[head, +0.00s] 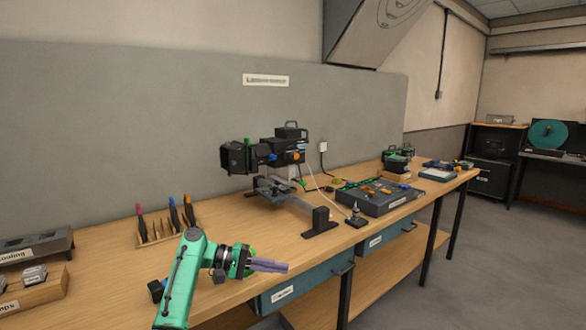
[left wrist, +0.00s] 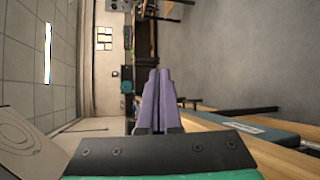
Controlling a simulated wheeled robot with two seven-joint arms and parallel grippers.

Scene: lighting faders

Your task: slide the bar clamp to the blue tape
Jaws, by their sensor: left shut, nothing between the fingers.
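My left gripper (head: 284,267) reaches in from the lower left in the head view, low over the front edge of the bench. Its purple fingers are together and empty; they also show shut in the left wrist view (left wrist: 158,74). A dark apparatus (head: 270,155) with pale rails (head: 290,197) and a black end block (head: 320,220) stands on the bench, beyond the gripper and apart from it. Small blue patches (head: 272,157) show on the apparatus. I cannot tell which part is the bar clamp, or whether a blue patch is the tape. My right gripper is not in view.
The wooden bench (head: 110,250) has a tool rack (head: 165,230) at left and a blue-grey tray (head: 380,198) at right. Drawers (head: 300,285) sit under its front edge. Bare bench top lies between the rack and the apparatus.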

